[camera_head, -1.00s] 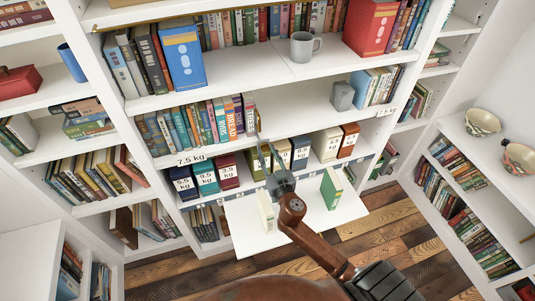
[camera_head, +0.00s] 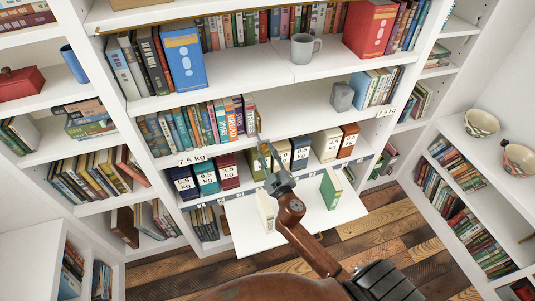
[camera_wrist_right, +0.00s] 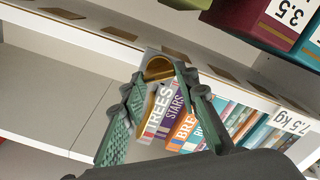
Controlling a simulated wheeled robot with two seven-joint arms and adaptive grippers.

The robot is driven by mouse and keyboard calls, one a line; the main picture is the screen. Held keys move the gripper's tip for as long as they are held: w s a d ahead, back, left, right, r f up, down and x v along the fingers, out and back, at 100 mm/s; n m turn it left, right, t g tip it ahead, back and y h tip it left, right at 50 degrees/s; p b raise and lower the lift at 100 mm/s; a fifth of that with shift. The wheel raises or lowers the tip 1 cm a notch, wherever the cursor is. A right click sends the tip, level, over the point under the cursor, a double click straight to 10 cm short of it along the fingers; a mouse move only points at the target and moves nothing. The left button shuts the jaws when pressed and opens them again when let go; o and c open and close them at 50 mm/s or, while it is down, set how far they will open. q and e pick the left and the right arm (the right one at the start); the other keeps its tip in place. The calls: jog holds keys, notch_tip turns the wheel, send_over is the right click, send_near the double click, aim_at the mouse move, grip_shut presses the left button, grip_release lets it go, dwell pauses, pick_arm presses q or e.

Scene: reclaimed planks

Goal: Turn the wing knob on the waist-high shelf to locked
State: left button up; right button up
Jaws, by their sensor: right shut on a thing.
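My right gripper (camera_head: 266,150) reaches up from below to the front edge of the waist-high shelf (camera_head: 290,125), right of the upright books. In the right wrist view its green-padded fingers (camera_wrist_right: 150,92) come together around a small grey and brass piece (camera_wrist_right: 157,68), which looks like the wing knob. The fingers hide part of it, so its wings and exact angle cannot be made out. In the head view only a thin brass bit (camera_head: 259,124) shows above the fingertips. No locked marking is readable. My left gripper is not in view.
Upright books (camera_head: 205,122) stand left of the gripper on that shelf; a grey block (camera_head: 342,96) stands to the right. Weight-labelled boxes (camera_head: 205,180) line the shelf below.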

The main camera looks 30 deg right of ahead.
jog(key=n+p, duration=0.1)
jog(key=n, duration=0.4)
jog(key=shift+a+n, duration=0.1)
jog(key=shift+n, duration=0.2)
jog(key=n+p, duration=0.1)
jog(key=n, duration=0.3)
jog(key=shift+f+n, duration=0.15)
jog(key=shift+n, duration=0.25)
jog(key=o, duration=1.1)
jog(key=shift+o, duration=0.2)
jog(key=v, duration=1.2)
jog(key=shift+f, duration=0.1)
